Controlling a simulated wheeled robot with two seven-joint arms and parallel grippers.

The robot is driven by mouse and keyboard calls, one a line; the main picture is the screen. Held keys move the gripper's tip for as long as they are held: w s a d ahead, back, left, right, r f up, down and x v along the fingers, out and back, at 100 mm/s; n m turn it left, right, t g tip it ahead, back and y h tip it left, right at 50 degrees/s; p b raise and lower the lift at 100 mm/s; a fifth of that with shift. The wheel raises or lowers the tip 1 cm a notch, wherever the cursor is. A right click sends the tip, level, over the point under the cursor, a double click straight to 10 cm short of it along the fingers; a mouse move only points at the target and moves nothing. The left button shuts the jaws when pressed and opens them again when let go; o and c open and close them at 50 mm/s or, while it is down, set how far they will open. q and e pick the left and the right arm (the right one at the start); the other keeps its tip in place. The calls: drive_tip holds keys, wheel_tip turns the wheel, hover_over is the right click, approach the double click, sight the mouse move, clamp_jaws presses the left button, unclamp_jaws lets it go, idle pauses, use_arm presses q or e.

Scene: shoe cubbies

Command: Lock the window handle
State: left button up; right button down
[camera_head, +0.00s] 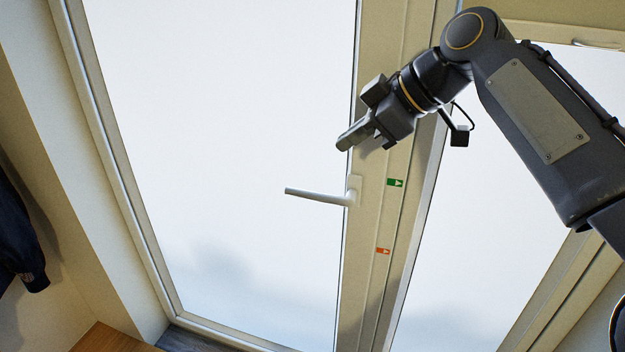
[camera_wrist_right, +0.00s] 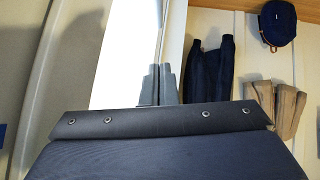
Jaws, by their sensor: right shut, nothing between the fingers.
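The window handle (camera_head: 320,197) is a white lever on the cream window frame. Its base (camera_head: 354,190) is on the frame's upright, and the lever points left, close to level, across the pane. A green marker (camera_head: 395,183) and a red marker (camera_head: 383,251) sit on the frame to its right, the red one lower. My right gripper (camera_head: 345,143) is above the handle, apart from it, shut and empty, pointing down and left. Its fingertips also show in the right wrist view (camera_wrist_right: 156,86); the handle does not show there. My left gripper is not in view.
A dark jacket (camera_head: 20,232) hangs at the left edge. The right wrist view shows dark clothing (camera_wrist_right: 209,70), a blue cap (camera_wrist_right: 278,25) and tan items (camera_wrist_right: 277,104) on the wall. A wooden surface (camera_head: 112,340) is at lower left. The space below the handle looks clear.

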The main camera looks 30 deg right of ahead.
drive_tip(key=p, duration=0.1)
hover_over(302, 190)
drive_tip(key=s, duration=0.3)
wheel_tip(302, 190, down, 7)
drive_tip(key=shift+w+d+f, duration=0.1)
drive_tip(key=shift+d+f, duration=0.1)
drive_tip(key=shift+f, duration=0.4)
drive_tip(key=shift+w+d+f, duration=0.1)
drive_tip(key=shift+d+f, duration=0.15)
drive_tip(key=shift+f, duration=0.35)
drive_tip(key=shift+d+f, duration=0.2)
drive_tip(key=shift+f, duration=0.4)
drive_tip(key=shift+p, duration=0.3)
